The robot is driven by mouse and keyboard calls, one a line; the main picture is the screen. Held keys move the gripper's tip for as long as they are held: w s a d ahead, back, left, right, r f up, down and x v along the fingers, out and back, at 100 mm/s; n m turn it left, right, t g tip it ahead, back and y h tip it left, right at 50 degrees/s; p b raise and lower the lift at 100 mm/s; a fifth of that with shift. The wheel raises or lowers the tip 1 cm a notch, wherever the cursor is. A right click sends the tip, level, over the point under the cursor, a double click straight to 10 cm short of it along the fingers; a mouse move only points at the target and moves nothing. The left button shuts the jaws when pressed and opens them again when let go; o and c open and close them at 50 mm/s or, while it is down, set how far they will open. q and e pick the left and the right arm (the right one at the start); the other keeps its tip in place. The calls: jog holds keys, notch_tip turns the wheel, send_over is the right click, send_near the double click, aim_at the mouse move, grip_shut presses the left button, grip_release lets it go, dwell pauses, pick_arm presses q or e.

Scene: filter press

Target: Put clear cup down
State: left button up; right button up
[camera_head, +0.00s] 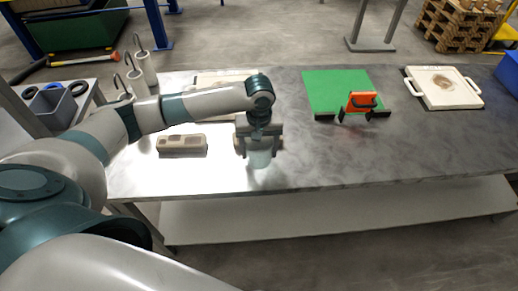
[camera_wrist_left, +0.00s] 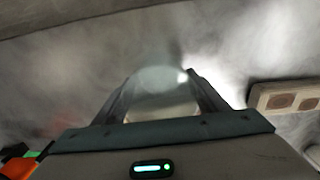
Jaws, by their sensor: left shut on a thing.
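The clear cup (camera_head: 261,158) is pale and see-through, below my left gripper (camera_head: 259,148) near the front edge of the grey table. In the left wrist view the cup (camera_wrist_left: 162,88) sits between the two fingers of my left gripper (camera_wrist_left: 160,95). The gripper is shut on the cup. It looks close to the tabletop, but I cannot tell whether its base touches the surface. My right gripper is not in view.
The grey table (camera_head: 425,150) is clear right of the cup. A green mat (camera_head: 336,88), an orange press-like item (camera_head: 361,102) and a white tray (camera_head: 444,88) are further right.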

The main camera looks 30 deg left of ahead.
pick_arm(q)
jog(key=shift+f, duration=0.25)
jog(key=o, duration=1.1)
jog(key=shift+f, duration=0.1)
jog(key=shift+r, duration=0.55)
notch_tip(320, 180, up, 11)
jog(key=shift+r+b, duration=0.1)
jog(key=shift+b, duration=1.15)
